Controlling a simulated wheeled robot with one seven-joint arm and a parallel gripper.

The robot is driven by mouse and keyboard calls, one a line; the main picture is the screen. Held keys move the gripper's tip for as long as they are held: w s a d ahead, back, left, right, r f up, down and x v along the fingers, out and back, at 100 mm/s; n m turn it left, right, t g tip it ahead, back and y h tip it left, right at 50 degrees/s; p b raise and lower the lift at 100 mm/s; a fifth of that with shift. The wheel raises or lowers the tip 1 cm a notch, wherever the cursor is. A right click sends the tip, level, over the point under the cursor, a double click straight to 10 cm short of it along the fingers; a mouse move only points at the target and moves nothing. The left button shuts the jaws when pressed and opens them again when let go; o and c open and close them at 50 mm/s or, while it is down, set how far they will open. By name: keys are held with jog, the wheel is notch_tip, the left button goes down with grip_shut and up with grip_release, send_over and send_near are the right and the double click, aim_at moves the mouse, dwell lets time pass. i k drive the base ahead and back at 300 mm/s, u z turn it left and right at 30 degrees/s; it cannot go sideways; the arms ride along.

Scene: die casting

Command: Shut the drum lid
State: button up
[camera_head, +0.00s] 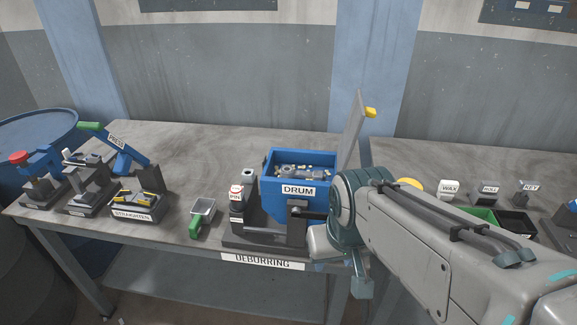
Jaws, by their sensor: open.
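The blue drum (298,208), labelled DRUM, stands on the DEBURRING station at the front of the bench, with several grey metal pieces inside. Its grey lid (352,135) stands open at the right side, upright and leaning slightly right, with a yellow knob (370,112) near its top. My arm crosses from the lower right, and its wrist end is in front of the drum's right side and below the lid. I cannot make out the fingers of my gripper. The lid's lower edge and hinge are partly hidden by my arm.
A green-handled scoop (201,212), the STRAIGHTEN fixture (138,204) and a blue PRESS lever (122,148) are further left. WAX (449,190) and other small labelled items stand to the right. The bench behind the drum is clear.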

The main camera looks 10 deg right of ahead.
aim_at(358, 114)
jog(key=u, duration=1.75)
jog(key=k, duration=1.15)
jog(key=z, duration=1)
jog(key=i, duration=0.85)
jog(key=z, duration=0.2)
